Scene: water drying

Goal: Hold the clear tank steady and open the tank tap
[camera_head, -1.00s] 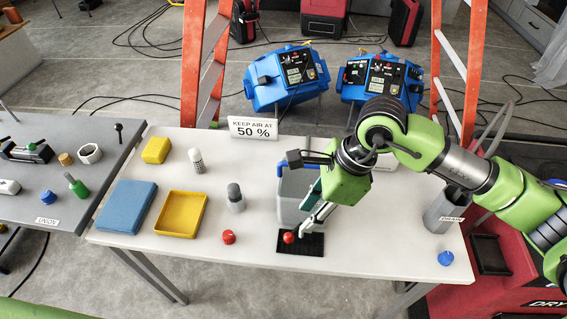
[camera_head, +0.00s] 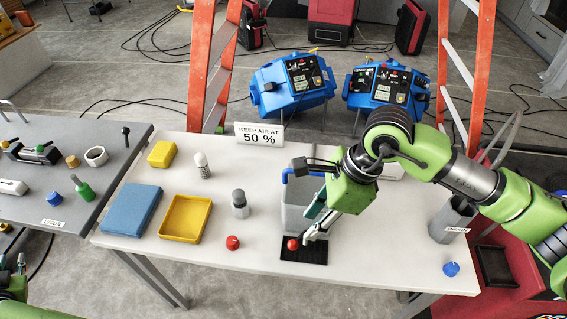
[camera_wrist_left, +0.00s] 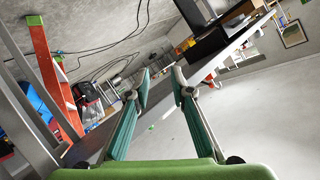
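The clear tank (camera_head: 296,205) stands on the white table, greyish and see-through, with a blue part at its upper left. Its red tap (camera_head: 293,244) is low at the front, above a black mat (camera_head: 304,255). My right gripper (camera_head: 308,238) reaches down in front of the tank with its fingertips close to the tap. I cannot tell whether they touch it or how far they are apart. My left gripper (camera_wrist_left: 162,88) is open and empty in the left wrist view, with its fingers apart. In the head view only green and dark parts of my left arm show at the lower left edge.
A grey drain container (camera_head: 452,220) and blue knob (camera_head: 451,269) are at right.

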